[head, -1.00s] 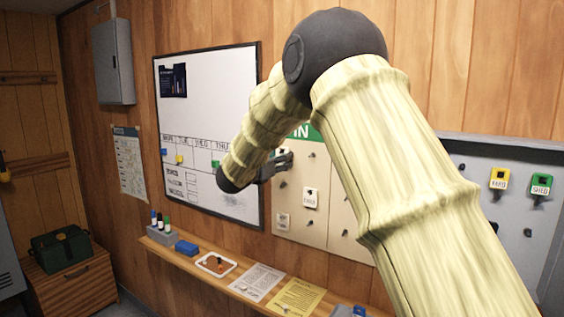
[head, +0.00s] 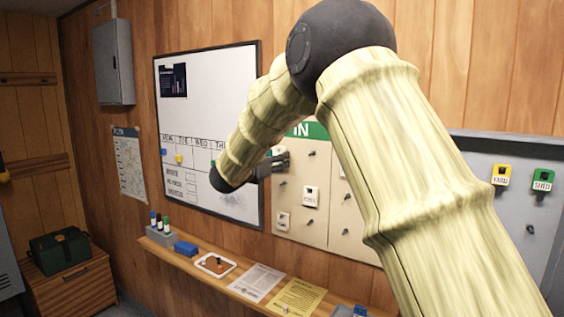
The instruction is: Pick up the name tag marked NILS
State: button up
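The tan IN board (head: 325,225) hangs on the wooden wall, partly hidden behind my arm. Another tag edge shows beside my arm. The lettering is too small to read, so I cannot tell which tag is NILS. My gripper (head: 280,163) is at the board's upper left edge, seen small and from behind. Its finger opening and any contact with the tag are unclear.
A whiteboard (head: 225,85) hangs left of the board. A narrow shelf (head: 215,285) below carries markers, a blue eraser (head: 185,248), a white tray (head: 216,264) and papers. A grey key board (head: 480,165) with yellow and green tags is at right.

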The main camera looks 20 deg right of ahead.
jog(key=shift+b+v, duration=1.95)
jog(key=shift+v, duration=0.55)
